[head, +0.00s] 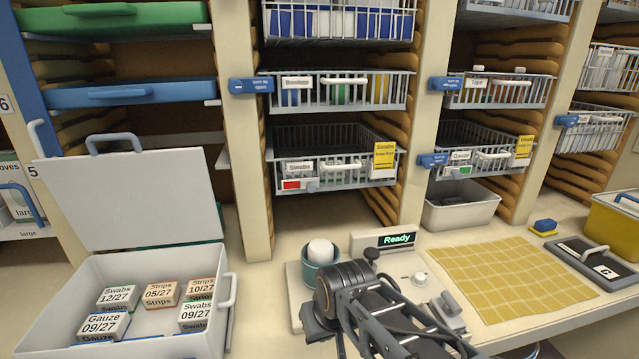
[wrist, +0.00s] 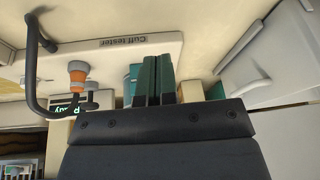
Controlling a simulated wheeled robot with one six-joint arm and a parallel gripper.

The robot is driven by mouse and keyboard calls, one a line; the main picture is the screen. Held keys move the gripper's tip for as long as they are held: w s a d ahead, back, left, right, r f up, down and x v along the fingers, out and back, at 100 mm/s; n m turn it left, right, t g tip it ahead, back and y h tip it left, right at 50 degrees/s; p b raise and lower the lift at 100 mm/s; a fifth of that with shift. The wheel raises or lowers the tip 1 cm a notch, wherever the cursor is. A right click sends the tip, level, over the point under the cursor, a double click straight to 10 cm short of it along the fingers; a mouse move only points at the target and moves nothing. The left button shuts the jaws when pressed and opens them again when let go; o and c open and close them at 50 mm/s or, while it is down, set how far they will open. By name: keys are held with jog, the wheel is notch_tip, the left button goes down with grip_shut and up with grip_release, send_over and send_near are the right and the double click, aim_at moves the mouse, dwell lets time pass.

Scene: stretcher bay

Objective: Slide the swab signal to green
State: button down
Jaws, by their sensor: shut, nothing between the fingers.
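The swab signal (head: 292,185) is a small slide on the front of the lower wire basket (head: 335,173) labelled Swabs. It shows red on its left, with a grey tab beside the red. A yellow card hangs on the basket's right side. My gripper (wrist: 158,62) is shut and empty in the wrist view, its two dark green fingers side by side. It is low over the counter near the cuff tester (wrist: 185,40), well below and apart from the signal. In the head view my arm hides the fingertips. The signal is not in the wrist view.
The cuff tester's Ready display (head: 397,240) and a teal cup (head: 320,277) stand on the counter below the basket. An open white box (head: 75,275) with several labelled packs is at left. A yellow grid mat (head: 508,275) lies right. Space before the basket looks clear.

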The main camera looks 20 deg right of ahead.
jog(key=w+d+r+m+t+y, duration=0.2)
jog(key=w+d+r+m+t, duration=0.15)
jog(key=w+r, duration=0.75)
jog(key=m+t+p, duration=0.1)
jog(key=m+t, duration=0.3)
jog(key=m, duration=0.1)
send_near(311, 187)
jog(key=shift+s+d+r, duration=0.35)
jog(key=shift+s+d, duration=0.2)
jog(key=shift+d, duration=0.05)
jog(key=shift+s+d+r, duration=0.4)
jog(key=shift+s+d, duration=0.1)
jog(key=shift+d, duration=0.05)
jog(key=shift+w, duration=0.1)
jog(key=p+x, duration=0.2)
jog(key=x, duration=0.8)
jog(key=shift+r, duration=0.15)
